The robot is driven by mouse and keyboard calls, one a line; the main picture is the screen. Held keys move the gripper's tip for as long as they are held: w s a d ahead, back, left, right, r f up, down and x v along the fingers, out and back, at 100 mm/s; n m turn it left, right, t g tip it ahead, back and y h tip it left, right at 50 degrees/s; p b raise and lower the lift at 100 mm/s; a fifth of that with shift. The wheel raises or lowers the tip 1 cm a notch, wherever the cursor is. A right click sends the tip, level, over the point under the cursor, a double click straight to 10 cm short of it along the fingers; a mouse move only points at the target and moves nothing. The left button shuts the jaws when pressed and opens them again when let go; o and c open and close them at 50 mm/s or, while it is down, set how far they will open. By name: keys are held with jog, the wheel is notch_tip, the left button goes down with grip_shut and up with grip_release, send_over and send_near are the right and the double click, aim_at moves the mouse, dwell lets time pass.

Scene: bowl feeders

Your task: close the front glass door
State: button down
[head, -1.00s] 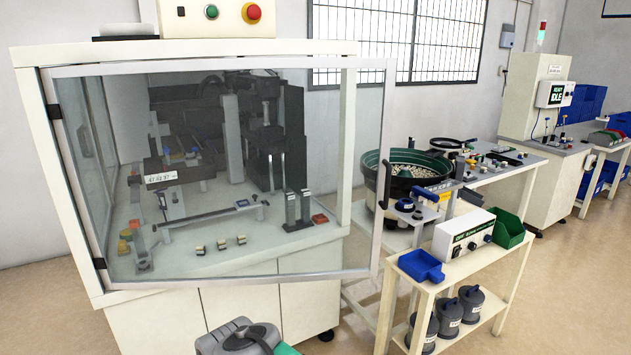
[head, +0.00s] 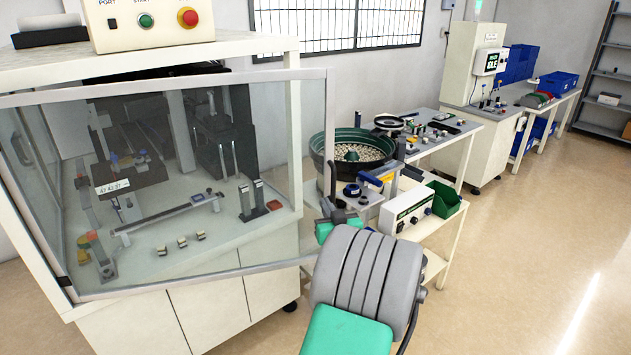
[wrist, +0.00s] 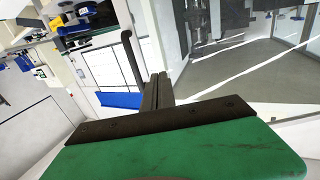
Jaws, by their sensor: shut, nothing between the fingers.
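The front glass door (head: 165,285) is a pale-framed clear pane hinged at the left of the white cabinet. It stands ajar, with its right edge swung out from the cabinet front. A dark vertical handle (head: 332,182) sits by that right edge. My gripper (head: 328,206) is by the door's free edge, low near the handle, partly hidden by my own arm. In the wrist view, the fingers (wrist: 157,88) are shut together and empty, with the dark handle bar (wrist: 132,58) just to their left. I cannot tell whether they touch the door.
A trolley (head: 440,240) with a white control box (head: 407,212) and a green bin (head: 445,199) stands right of the door. A bowl feeder (head: 355,155) is behind it. The floor (head: 540,240) at the right is open.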

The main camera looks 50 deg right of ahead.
aim_at(313, 181)
jog(key=p+x, duration=0.4)
jog(key=x, duration=0.7)
jog(key=shift+w, duration=0.15)
